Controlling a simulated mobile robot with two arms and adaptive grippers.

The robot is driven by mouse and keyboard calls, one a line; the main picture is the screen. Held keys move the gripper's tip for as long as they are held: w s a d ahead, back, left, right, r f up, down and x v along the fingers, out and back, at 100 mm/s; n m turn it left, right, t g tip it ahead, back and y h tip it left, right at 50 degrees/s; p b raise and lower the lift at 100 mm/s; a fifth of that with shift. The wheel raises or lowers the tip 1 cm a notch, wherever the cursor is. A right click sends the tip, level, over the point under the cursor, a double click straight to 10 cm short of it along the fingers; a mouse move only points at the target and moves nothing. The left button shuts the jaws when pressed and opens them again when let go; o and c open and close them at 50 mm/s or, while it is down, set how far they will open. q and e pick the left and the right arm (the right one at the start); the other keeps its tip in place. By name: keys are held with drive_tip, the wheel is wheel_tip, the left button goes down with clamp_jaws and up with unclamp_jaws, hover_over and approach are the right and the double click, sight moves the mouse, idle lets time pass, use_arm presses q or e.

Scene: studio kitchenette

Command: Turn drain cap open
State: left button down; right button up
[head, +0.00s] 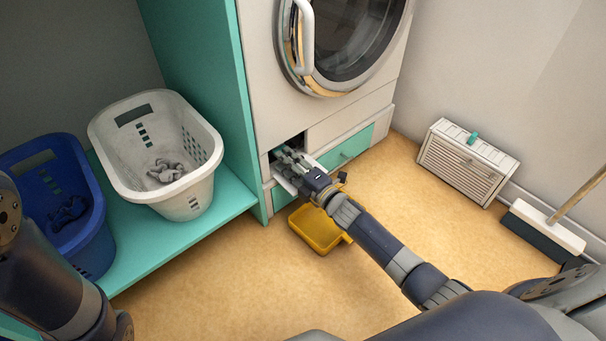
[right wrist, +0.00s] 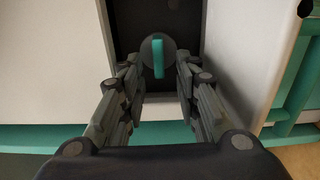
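The drain cap (right wrist: 146,64) is a dark round disc with an upright teal grip bar, set inside a dark recess at the base of the washing machine (head: 262,95). My right gripper (right wrist: 157,84) is open, with one finger to each side below the cap in the right wrist view. No contact with the cap shows. In the head view the right gripper (head: 286,160) reaches into the recess and hides the cap. My left arm shows at the lower left, but its gripper is out of view.
A yellow tray (head: 318,230) lies on the floor below the recess. Pale panels flank the opening. A white basket (head: 203,180) and blue basket (head: 94,235) stand on a teal shelf at left. A vent box (head: 462,165) and broom (head: 545,228) are at right.

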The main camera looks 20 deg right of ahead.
drive_tip(key=v, duration=0.9)
drive_tip(key=shift+s, duration=0.25)
